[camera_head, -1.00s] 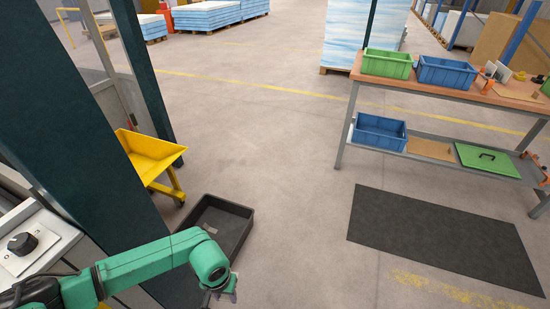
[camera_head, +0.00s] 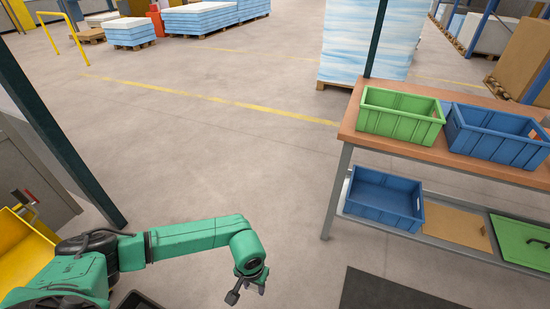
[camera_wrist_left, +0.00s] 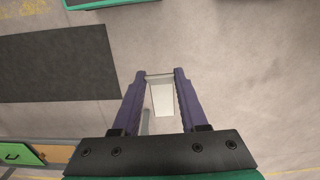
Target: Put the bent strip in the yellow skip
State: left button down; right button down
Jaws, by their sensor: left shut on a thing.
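The yellow skip (camera_head: 24,258) stands at the lower left in the head view, partly cut off by the frame edge and partly covered by my left arm. My left gripper (camera_head: 256,286) is in the air over the floor, well to the right of the skip. In the left wrist view, the left gripper (camera_wrist_left: 161,100) is shut on the bent strip (camera_wrist_left: 162,99), a pale grey piece between its two fingers. In the head view the strip is too small to make out clearly. My right gripper is in neither view.
A bench with a green bin (camera_head: 400,117) and a blue bin (camera_head: 495,133) stands at the right, with another blue bin (camera_head: 384,200) on its shelf. A dark mat (camera_head: 392,291) lies before it. A black tray (camera_head: 135,301) shows at the bottom edge. The middle floor is clear.

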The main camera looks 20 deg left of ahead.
aim_at(18, 276)
jog(key=i+j+u, duration=0.3)
jog(key=i+u, duration=0.15)
jog(key=i+j+u, duration=0.15)
jog(key=i+u, duration=0.8)
jog(key=i+l+u, duration=0.25)
jog(key=i+u, duration=0.25)
jog(key=i+l+u, duration=0.45)
jog(key=i+j+u, duration=0.2)
jog(key=u, duration=0.15)
jog(key=i+u, duration=0.75)
